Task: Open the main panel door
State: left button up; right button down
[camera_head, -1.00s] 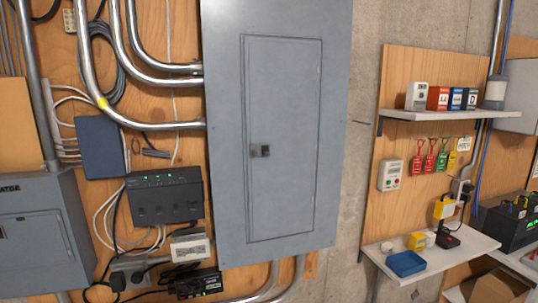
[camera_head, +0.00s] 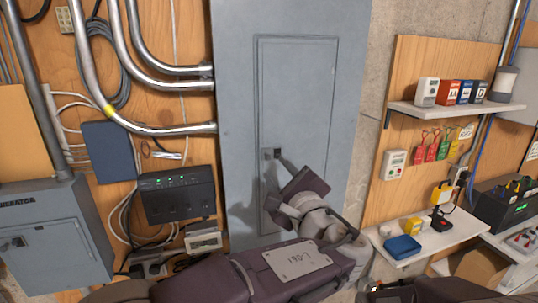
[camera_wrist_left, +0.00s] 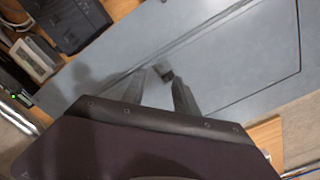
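The main panel door (camera_head: 297,100) is a grey door in the front of the tall grey panel (camera_head: 233,110). It looks closed, flush in its frame. Its small dark latch (camera_head: 268,153) is at the door's left edge. My left gripper (camera_head: 280,163) is in front of the door, fingertips close to the latch and partly covering it. In the left wrist view the two fingers (camera_wrist_left: 161,79) stand apart, with the latch (camera_wrist_left: 168,75) just beyond or between their tips. I cannot tell whether they touch it. My right gripper is not in view.
Metal conduits (camera_head: 170,75) enter the panel's left side. A black box with green lights (camera_head: 178,196) and a grey generator box (camera_head: 50,235) are at the left.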

aim_at(269, 158)
pick_arm(q)
jog(key=p+x, duration=0.1)
jog(key=x, duration=0.1)
jog(key=p+x, duration=0.1)
jog(key=x, duration=0.2)
jog(key=shift+r, duration=0.25)
jog(key=shift+w+p, duration=0.35)
jog(key=shift+p, duration=0.05)
jog(key=shift+w+a+f, duration=0.2)
jog(key=shift+w, duration=0.05)
grip_shut()
dwell(0.4)
